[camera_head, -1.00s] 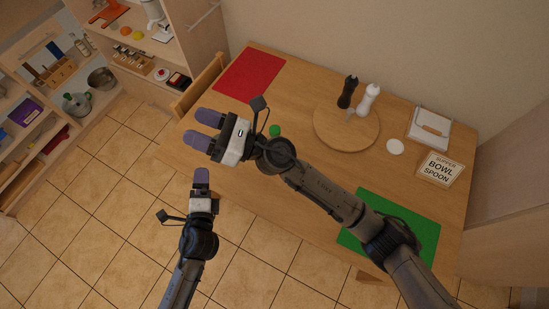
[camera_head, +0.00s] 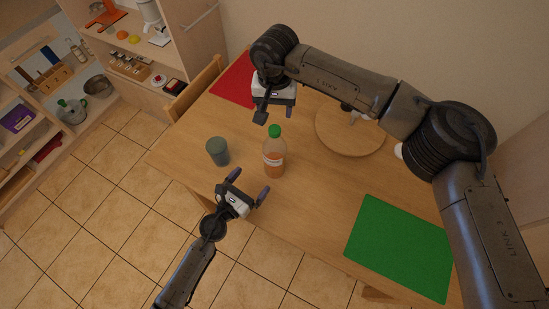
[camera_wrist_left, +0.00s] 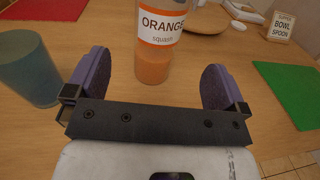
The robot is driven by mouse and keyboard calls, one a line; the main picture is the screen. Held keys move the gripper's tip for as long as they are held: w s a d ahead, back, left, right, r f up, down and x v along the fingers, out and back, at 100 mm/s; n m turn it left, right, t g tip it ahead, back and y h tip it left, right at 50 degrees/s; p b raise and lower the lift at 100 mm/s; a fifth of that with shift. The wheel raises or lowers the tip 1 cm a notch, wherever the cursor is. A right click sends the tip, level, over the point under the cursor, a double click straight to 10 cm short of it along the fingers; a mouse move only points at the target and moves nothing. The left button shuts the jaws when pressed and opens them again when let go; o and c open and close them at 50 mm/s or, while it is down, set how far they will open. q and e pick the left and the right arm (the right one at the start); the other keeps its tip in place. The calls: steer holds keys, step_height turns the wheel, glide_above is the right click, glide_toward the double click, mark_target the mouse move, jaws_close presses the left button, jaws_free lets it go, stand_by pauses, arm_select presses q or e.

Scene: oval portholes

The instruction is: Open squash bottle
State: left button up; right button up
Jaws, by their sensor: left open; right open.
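The squash bottle (camera_head: 273,160) stands upright on the table, with a green cap (camera_head: 274,131), orange liquid and a white label. In the left wrist view its lower part (camera_wrist_left: 155,62) shows the words "ORANGE squash"; its top is cut off. My left gripper (camera_head: 250,186) is open at the table's near edge, its fingers pointing at the bottle. The bottle stands ahead of the fingertips, roughly centred between them. My right gripper (camera_head: 277,103) is above the table, just behind the cap in the picture, apart from it.
A grey-blue cup (camera_head: 217,151) stands left of the bottle, also close to my left finger in the wrist view (camera_wrist_left: 28,68). A round wooden board (camera_head: 345,138) lies behind right. A green mat (camera_head: 402,247) and red mat (camera_head: 233,84) lie flat. The sign (camera_wrist_left: 282,26) stands far right.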

mark_target(274, 153)
arm_select(q)
steer(key=x, duration=1.2)
steer(key=shift+w+d, duration=0.1)
steer(key=shift+w, duration=0.1)
steer(key=shift+c, duration=0.5)
